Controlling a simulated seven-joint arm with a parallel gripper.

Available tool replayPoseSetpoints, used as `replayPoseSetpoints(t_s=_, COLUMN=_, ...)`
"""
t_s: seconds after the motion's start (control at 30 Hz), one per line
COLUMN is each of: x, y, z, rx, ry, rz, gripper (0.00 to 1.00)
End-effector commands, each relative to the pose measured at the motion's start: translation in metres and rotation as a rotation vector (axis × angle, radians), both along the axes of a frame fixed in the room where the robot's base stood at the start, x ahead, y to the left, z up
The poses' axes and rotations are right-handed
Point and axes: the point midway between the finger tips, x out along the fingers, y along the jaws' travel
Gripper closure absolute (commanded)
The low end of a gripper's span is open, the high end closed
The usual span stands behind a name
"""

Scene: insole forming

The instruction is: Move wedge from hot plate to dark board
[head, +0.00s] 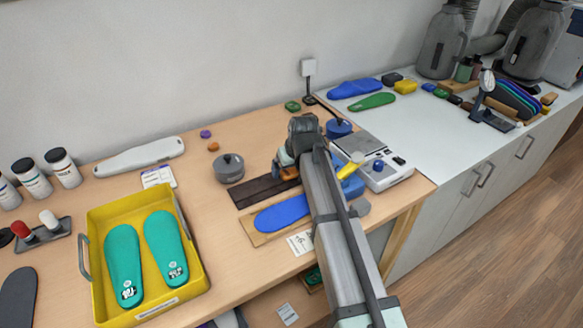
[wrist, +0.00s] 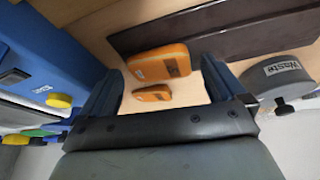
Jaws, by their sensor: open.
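My gripper (head: 287,164) is open and low over the table, just behind the dark board (head: 252,193). In the wrist view its two fingers (wrist: 163,78) stand apart. A larger orange wedge (wrist: 150,64) and a smaller orange one (wrist: 152,96) show between the fingers, apparently on bare wood, with nothing gripped. An orange bit (head: 289,174) shows under the gripper in the head view. The dark board (wrist: 225,22) lies just beyond the larger wedge in the wrist view. A pale device (head: 386,176) right of my arm may be the hot plate; I cannot tell.
A grey lidded pot (head: 229,169) stands left of my gripper; its label reads Waste in the wrist view (wrist: 280,82). A blue device (wrist: 45,55) is on the other side. A blue insole (head: 281,214) lies on a light board in front. A yellow tray (head: 92,228) holds teal insoles.

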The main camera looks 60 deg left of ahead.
Motion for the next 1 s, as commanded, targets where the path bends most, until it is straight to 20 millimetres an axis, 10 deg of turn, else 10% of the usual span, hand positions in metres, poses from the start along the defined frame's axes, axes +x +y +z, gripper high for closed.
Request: replayPoseSetpoints(t_s=1.0, x=-0.007, y=-0.044, z=0.111, rx=0.0, ry=0.0, rz=0.0, gripper=0.03)
